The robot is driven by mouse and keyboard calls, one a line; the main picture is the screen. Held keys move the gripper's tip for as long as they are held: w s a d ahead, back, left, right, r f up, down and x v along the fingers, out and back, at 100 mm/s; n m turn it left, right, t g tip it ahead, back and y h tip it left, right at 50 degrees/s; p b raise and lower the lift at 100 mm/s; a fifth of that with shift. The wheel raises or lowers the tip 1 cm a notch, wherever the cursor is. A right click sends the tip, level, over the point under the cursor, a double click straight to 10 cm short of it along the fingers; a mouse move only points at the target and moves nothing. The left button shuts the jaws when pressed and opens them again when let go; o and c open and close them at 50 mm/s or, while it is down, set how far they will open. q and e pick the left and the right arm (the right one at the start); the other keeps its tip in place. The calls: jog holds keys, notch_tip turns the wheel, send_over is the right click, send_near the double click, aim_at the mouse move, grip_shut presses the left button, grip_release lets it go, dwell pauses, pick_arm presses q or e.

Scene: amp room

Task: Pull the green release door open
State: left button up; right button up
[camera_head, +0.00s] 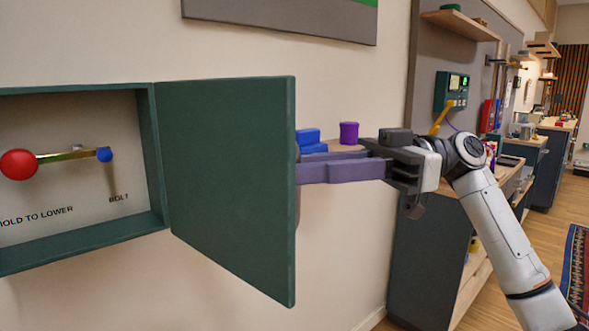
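The green release door (228,185) stands swung open towards me, hinged on the right side of a green wall box (152,150). Inside the box are a red ball knob (18,164) on a metal rod, a blue knob (104,154), and the words "HOLD TO LOWER" and "BOLT". My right gripper (300,170) reaches in from the right, its long grey-purple fingers pointing left at the door's free edge. The fingertips are partly hidden by the door, so I cannot tell whether they touch or grip it. My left gripper is not in view.
Blue blocks (309,138) and a purple cylinder (349,132) show behind the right gripper's fingers. A dark cabinet (428,255) stands behind my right arm, below a green wall panel (452,92). Open wooden floor (553,190) lies at the right.

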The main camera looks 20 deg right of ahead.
jog(key=d, duration=0.8)
jog(key=shift+s, duration=0.15)
